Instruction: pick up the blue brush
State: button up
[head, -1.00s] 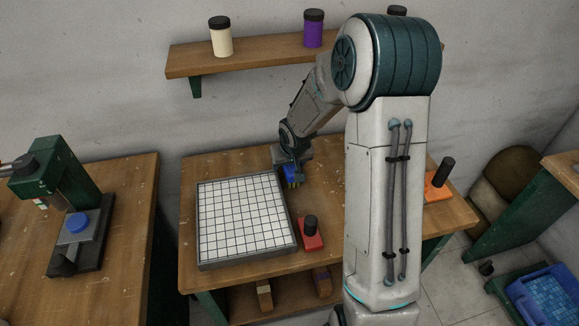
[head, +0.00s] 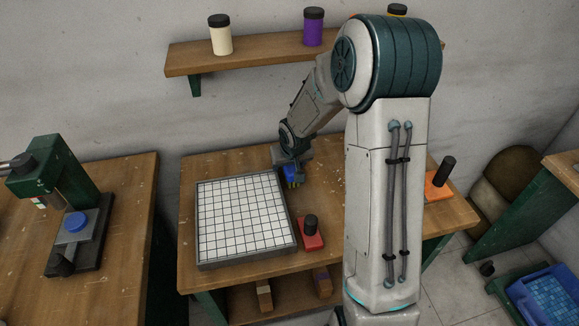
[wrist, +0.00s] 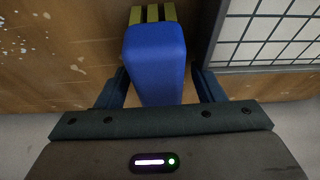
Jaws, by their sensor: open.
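The blue brush (wrist: 156,62) lies on the wooden table with its yellow-striped end (wrist: 153,14) at the top of the wrist view. In the head view a small part of the brush (head: 291,173) shows beside the tray, partly hidden by my wrist. My gripper (wrist: 156,85) is open, with one dark finger on each side of the blue body. Narrow gaps seem to show between the fingers and the brush. In the head view my gripper (head: 297,172) is low over the table, and its fingers are hard to make out there.
A grey-rimmed tray (head: 290,222) of white tiles stands close to the brush. A red block with a black knob (head: 311,235) is in front, and an orange tool (head: 437,182) is to the right. A shelf (head: 270,55) with jars hangs behind.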

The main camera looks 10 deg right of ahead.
jog(key=c, duration=1.1)
jog(key=shift+r, duration=0.1)
jog(key=shift+r+p, duration=0.35)
jog(key=shift+p, duration=0.1)
jog(key=r, duration=0.1)
jog(key=d+r, duration=0.1)
jog(key=r, duration=0.2)
jog(key=shift+s+d+r, duration=0.15)
jog(key=shift+s+r, duration=0.2)
jog(key=s+d+r, duration=0.1)
jog(key=d+r, duration=0.1)
jog(key=d, duration=0.1)
jog(key=s+d+r, duration=0.2)
jog(key=d, duration=0.1)
jog(key=s+d+r, duration=0.2)
jog(key=shift+s+d+p, duration=0.15)
jog(key=shift+d+p, duration=0.25)
